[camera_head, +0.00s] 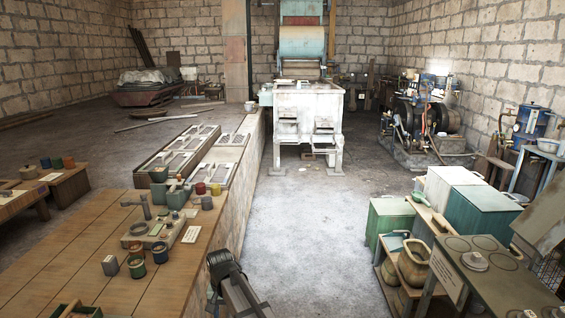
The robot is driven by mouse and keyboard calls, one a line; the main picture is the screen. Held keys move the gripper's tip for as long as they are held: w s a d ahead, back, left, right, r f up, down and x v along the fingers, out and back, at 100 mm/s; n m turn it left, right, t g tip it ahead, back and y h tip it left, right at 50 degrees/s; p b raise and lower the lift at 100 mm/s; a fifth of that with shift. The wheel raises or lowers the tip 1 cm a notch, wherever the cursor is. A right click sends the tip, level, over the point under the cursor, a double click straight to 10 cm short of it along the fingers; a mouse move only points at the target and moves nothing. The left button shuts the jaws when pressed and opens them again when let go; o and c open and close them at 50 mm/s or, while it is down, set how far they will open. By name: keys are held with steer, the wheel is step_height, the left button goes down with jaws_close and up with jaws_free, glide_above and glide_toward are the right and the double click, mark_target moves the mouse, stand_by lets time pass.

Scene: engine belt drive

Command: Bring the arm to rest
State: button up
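A dark, angular part that looks like my gripper (222,264) shows at the bottom centre, beside the right edge of the wooden bench. A grey arm link (243,297) runs from it down out of the picture. The fingers are small and dark, so I cannot tell whether they are open or shut. I see nothing clearly held in them. The engine with its dark wheels (408,122) stands far off at the right, well away from my gripper.
The wooden bench (60,255) at left carries several small pots and a grey fixture (150,234). A white machine (307,105) stands at the back centre. Green boxes (390,220) and a table with round plates (490,285) line the right. The floor (310,240) between is clear.

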steer(key=s+d+f, duration=0.4)
steer(key=d+f, duration=0.1)
steer(key=d, duration=0.7)
steer(key=s+d+f, duration=0.4)
steer(key=d, duration=0.7)
steer(key=s+d+f, duration=0.4)
steer(key=d+f, duration=0.1)
steer(key=d, duration=0.7)
steer(key=s+f+g, duration=0.3)
steer(key=s+f, duration=0.7)
steer(key=s, duration=0.4)
steer(key=s+f+g, duration=0.3)
steer(key=s+f, duration=0.7)
steer(key=s, duration=0.5)
steer(key=shift+s+f+g, duration=0.15)
steer(key=shift+f+g, duration=0.1)
steer(key=shift+g, duration=0.15)
